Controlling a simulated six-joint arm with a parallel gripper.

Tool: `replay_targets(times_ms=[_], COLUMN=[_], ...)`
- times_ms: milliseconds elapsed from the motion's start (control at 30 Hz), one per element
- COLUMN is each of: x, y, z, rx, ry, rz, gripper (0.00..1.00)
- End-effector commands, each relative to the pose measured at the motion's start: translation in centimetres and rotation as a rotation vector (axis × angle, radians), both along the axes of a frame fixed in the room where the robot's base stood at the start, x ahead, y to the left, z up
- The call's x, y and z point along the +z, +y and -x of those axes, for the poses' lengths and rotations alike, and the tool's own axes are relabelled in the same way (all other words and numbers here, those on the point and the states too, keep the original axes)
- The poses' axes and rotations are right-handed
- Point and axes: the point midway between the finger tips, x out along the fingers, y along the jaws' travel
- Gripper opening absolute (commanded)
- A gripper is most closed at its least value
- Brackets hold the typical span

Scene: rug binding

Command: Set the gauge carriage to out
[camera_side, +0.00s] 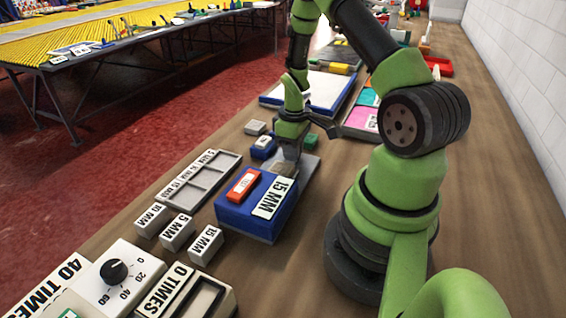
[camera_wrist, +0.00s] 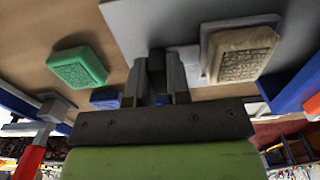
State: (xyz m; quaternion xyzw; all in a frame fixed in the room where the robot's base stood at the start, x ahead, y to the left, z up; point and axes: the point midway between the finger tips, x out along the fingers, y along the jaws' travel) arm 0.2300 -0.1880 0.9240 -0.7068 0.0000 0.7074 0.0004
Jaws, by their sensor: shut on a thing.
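My gripper (camera_wrist: 158,80) points down over a grey plate (camera_wrist: 130,15) behind the blue box. It is shut on a small dark upright piece (camera_wrist: 157,62), seen between the fingers in the wrist view. I cannot tell whether this piece is part of the gauge carriage. The blue box (camera_side: 235,215) carries a 15 MM label (camera_side: 272,199) and a red piece with a white label (camera_side: 243,184). A tan textured block (camera_wrist: 241,52) stands beside the fingers on the plate. The arm and fingers hide part of the plate in the side view.
A green block (camera_wrist: 78,66) and a small blue block (camera_side: 262,148) are close by. A grey tray with marked compartments (camera_side: 215,168) and several white labelled blocks (camera_side: 178,233) lie at the left. A dial (camera_side: 113,271) stands in front. Bare bench lies right of the blue box.

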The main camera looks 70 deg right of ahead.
Motion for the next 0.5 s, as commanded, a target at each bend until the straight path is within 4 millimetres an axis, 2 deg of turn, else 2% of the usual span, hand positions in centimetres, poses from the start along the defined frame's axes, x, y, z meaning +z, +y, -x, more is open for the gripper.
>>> replay_targets(times_ms=[33, 133, 467, 500], x=[0.0, 0.0, 0.1, 0.1], y=[-1.0, -2.0, -2.5, -2.5], z=[-0.1, 0.0, -0.1, -0.1], rx=[-0.007, -0.004, 0.002, 0.004], ry=[-0.004, -0.003, -0.008, -0.008], rz=[0.003, 0.002, 0.009, 0.010], gripper=[0.00, 0.00, 0.00, 0.26])
